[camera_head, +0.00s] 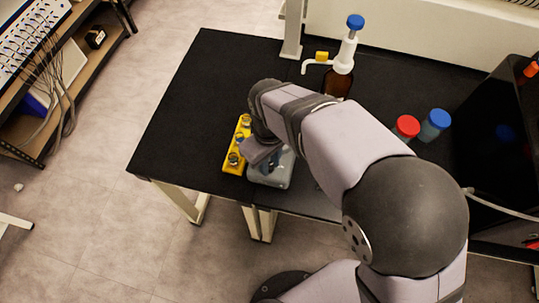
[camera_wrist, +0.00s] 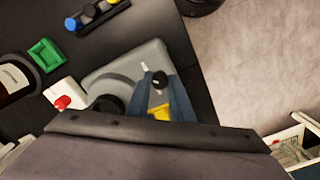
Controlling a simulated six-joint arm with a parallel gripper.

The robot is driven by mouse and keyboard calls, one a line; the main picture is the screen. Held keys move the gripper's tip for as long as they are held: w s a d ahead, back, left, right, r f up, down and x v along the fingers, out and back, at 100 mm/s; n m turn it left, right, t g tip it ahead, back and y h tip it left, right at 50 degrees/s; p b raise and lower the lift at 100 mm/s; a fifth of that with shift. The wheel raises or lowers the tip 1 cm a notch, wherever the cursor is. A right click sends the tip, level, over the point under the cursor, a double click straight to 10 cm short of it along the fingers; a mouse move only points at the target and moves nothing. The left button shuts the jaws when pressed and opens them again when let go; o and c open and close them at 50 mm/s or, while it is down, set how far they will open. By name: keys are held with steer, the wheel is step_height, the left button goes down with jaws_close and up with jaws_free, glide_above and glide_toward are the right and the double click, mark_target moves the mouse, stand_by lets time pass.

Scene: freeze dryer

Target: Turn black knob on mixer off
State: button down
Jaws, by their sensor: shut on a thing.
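The grey mixer (camera_head: 272,172) stands at the front edge of the black table, partly hidden by my arm in the head view. In the wrist view its grey body (camera_wrist: 150,55) lies ahead of my gripper (camera_wrist: 160,82). The small black knob (camera_wrist: 159,79) shows between the two blue-grey fingertips, and my gripper is shut on it. A short white mark sits just beside the knob. A dark round part (camera_wrist: 107,103) shows left of the fingers. In the head view the fingers and the knob are mostly hidden behind my wrist.
A yellow rack (camera_head: 238,143) stands just left of the mixer. A brown bottle (camera_head: 338,83) with a blue-topped dispenser stands behind. Red-capped (camera_head: 406,127) and blue-capped (camera_head: 436,125) containers stand to the right. The table's left part (camera_head: 200,100) is clear.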

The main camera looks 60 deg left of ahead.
steer(key=n+p, duration=0.1)
steer(key=n, duration=0.4)
steer(key=shift+r+n, duration=0.15)
steer(key=shift+n, duration=0.15)
steer(key=n+p, duration=0.1)
steer(key=n, duration=0.4)
steer(key=shift+a+p, duration=0.1)
steer(key=shift+p, duration=0.2)
steer(key=n+p, duration=0.1)
steer(key=n, duration=0.4)
steer(key=shift+n, duration=0.4)
steer(key=n, duration=0.4)
steer(key=shift+n, duration=0.4)
steer(key=c, duration=1.6)
jaws_free()
steer(key=shift+o, duration=0.2)
steer(key=shift+r+b, duration=0.75)
steer(key=shift+r, duration=2.85)
